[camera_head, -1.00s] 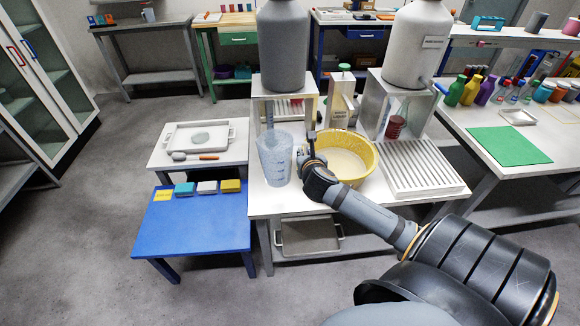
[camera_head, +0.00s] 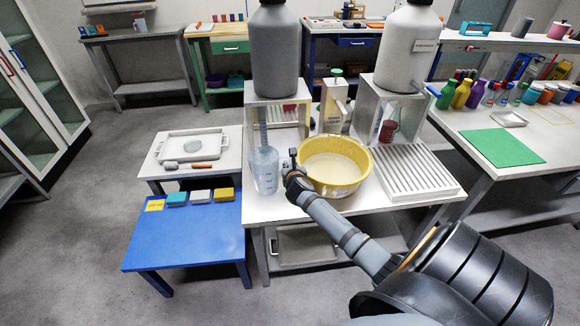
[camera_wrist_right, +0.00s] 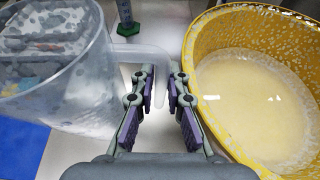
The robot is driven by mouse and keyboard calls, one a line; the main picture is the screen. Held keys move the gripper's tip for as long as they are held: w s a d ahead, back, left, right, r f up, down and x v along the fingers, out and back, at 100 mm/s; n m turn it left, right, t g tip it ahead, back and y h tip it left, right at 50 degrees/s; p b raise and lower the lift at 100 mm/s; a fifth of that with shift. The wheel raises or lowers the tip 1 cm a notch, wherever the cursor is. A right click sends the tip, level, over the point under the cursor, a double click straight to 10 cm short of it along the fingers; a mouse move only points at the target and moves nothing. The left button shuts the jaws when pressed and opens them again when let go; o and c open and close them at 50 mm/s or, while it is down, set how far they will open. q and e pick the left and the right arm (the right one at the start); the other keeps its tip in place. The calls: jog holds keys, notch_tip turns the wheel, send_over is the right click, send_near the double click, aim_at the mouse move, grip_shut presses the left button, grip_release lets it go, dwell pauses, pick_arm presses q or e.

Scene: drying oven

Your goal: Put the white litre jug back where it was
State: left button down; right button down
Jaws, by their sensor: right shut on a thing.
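The litre jug (camera_head: 264,171) looks see-through and pale blue-white. In the head view it is upright at the left end of the white table, left of the yellow bowl. I cannot tell whether its base touches the table. In the right wrist view the jug (camera_wrist_right: 62,82) fills the upper left, with its handle (camera_wrist_right: 138,52) reaching between the fingers. My right gripper (camera_head: 291,166), also seen in the wrist view (camera_wrist_right: 160,92), is shut on that handle, between jug and bowl. My left gripper is not in view.
The yellow bowl (camera_head: 364,168) with pale contents stands close right of the gripper. A ribbed white rack (camera_head: 405,172) is further right. The blue table (camera_head: 190,235) is at left.

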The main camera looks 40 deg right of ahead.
jog(key=c, duration=1.6)
grip_release()
jog(key=shift+c, duration=0.2)
jog(key=shift+s+a+r, duration=0.15)
jog(key=shift+s+r, duration=0.05)
jog(key=p+v, duration=0.1)
jog(key=v, duration=1)
jog(key=shift+s, duration=0.25)
jog(key=shift+a+r, duration=0.1)
